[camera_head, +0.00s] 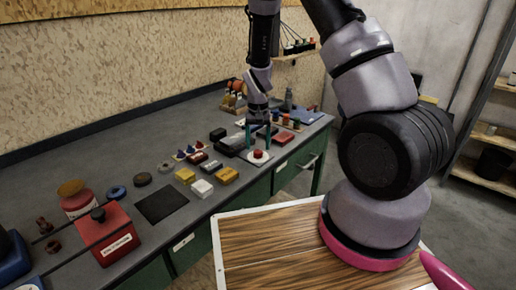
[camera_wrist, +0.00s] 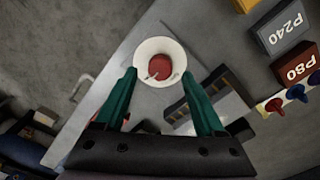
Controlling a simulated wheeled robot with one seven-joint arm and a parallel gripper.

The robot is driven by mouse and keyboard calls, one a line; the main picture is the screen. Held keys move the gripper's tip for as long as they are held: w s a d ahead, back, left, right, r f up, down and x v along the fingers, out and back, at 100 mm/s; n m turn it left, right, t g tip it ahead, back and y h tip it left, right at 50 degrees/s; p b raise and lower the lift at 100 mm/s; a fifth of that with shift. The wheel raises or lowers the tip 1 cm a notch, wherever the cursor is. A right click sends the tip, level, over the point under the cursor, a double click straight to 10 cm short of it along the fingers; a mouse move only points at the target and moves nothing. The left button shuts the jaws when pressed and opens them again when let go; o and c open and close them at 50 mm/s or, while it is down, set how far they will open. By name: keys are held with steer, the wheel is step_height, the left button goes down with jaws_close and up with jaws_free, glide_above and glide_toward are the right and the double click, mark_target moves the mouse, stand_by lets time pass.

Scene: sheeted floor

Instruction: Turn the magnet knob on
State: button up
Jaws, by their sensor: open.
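A round red knob (camera_head: 258,154) sits on a white round base (camera_head: 258,161) near the front edge of the workbench. In the wrist view the red knob (camera_wrist: 158,67) shows a pale pointer mark and lies within its white base (camera_wrist: 180,52). My gripper (camera_head: 258,138) is open, with its teal fingers pointing down above the knob. In the wrist view my gripper (camera_wrist: 159,76) has one fingertip on each side of the base, with no clear contact. A red box (camera_head: 105,236) with a black knob on top stands at the bench's left; its label is unreadable.
A black and grey device (camera_head: 232,144) stands close left of the gripper. A red flat item (camera_head: 284,138) lies to the right. A wooden top (camera_head: 265,250) is in front.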

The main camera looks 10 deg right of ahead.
step_height(320, 180, up, 9)
steer(key=shift+f, duration=0.2)
step_height(320, 180, up, 12)
steer(key=t+y, duration=0.1)
steer(key=t, duration=0.1)
glide_above(258, 151)
steer(key=s+d, duration=0.2)
steer(key=s, duration=0.1)
steer(key=s+d+r+t+y, duration=0.15)
steer(key=s+r, duration=0.35)
steer(key=r, duration=0.5)
steer(key=s+d+r+t, duration=0.1)
steer(key=s+r+t, duration=0.1)
steer(key=s+r, duration=0.2)
steer(key=s+d+r+m+t, duration=0.1)
steer(key=s+r, duration=0.4)
steer(key=s, duration=0.5)
steer(key=shift+s+d+t, duration=0.3)
steer(key=shift+s+t, duration=0.05)
steer(key=shift+s, duration=0.05)
